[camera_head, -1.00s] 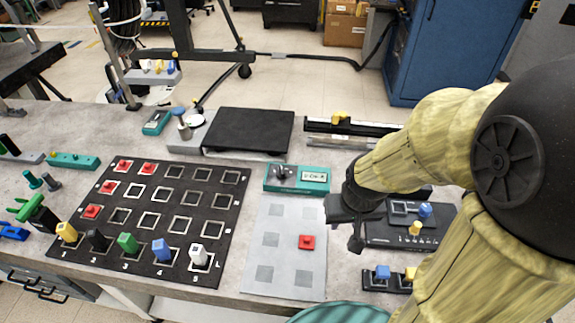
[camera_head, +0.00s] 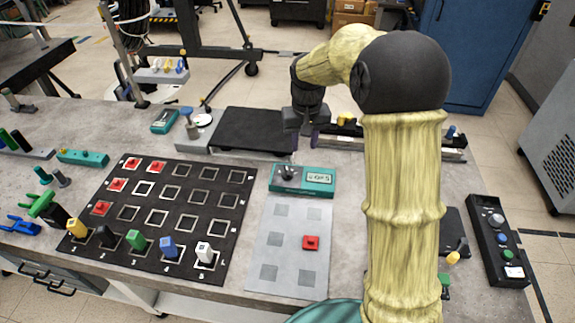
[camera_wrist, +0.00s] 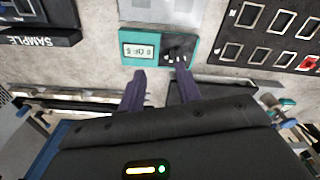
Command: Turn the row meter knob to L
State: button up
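The teal meter (camera_head: 303,189) lies behind the grey pad, with a dark knob (camera_head: 288,171) on its left and a small white display (camera_head: 320,178) on its right. The display text is too small to read surely. In the wrist view the meter (camera_wrist: 130,62) appears turned round, with the knob (camera_wrist: 178,52) on its right. My gripper (camera_head: 305,132) is behind the meter, pointing down. In the wrist view its two dark fingers (camera_wrist: 160,73) are apart and empty, just short of the meter. The knob's pointer direction cannot be told.
A black grid board (camera_head: 150,228) with red pieces and several coloured plugs lies left. The grey pad (camera_head: 270,240) holds a red block (camera_head: 311,243). A black plate (camera_head: 250,130) lies behind the meter. A black control box (camera_head: 497,240) stands at right.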

jog(key=r, duration=0.1)
send_over(287, 170)
jog(key=shift+s+g+p, duration=0.1)
jog(key=shift+g+p, duration=0.2)
jog(key=shift+g, duration=0.1)
notch_tip(287, 170, down, 17)
jog(key=shift+f+p, duration=0.2)
jog(key=shift+p, duration=0.55)
grip_shut()
